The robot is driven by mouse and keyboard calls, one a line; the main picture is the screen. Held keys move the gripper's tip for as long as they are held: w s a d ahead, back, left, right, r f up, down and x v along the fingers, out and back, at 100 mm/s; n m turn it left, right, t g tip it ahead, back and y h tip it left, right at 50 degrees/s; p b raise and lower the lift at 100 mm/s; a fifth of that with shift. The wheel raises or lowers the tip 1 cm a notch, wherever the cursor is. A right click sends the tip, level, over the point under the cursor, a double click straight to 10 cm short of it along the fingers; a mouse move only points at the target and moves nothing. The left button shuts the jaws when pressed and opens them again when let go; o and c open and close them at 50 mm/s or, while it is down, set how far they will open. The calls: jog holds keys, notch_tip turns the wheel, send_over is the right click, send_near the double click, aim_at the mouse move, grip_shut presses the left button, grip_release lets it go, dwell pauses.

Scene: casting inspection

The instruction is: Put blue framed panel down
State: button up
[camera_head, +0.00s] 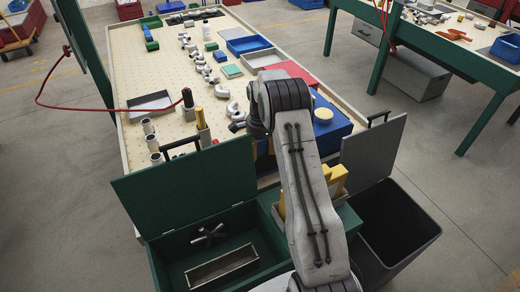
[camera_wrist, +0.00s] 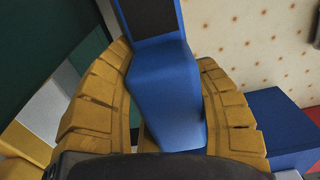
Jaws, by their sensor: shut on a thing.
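The blue framed panel (camera_wrist: 165,90) has a blue rim around a dark face. It stands between the yellow fingers of my gripper (camera_wrist: 163,62) in the wrist view. The gripper is shut on it, with a finger on each side. Beyond it to the right is the beige dotted tabletop, and dark green surfaces lie to the left. In the camera_head view my arm covers most of the gripper and panel, above the near end of the workbench (camera_head: 165,95). I cannot tell whether the panel touches anything below.
A green open-lidded box (camera_head: 165,248) holds a metal cross part and a metal tray. A dark bin (camera_head: 395,225) stands at right. A blue box (camera_head: 335,130) with a yellow-topped round item sits right of my arm. Cylinders and castings crowd the bench; its left middle has clear room.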

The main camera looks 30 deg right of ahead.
jog(key=shift+f, duration=0.1)
jog(key=o, duration=0.9)
jog(key=shift+o, duration=0.2)
notch_tip(320, 180, up, 12)
jog(key=shift+r+b, duration=0.15)
jog(key=shift+b, duration=0.7)
jog(key=shift+s, duration=0.15)
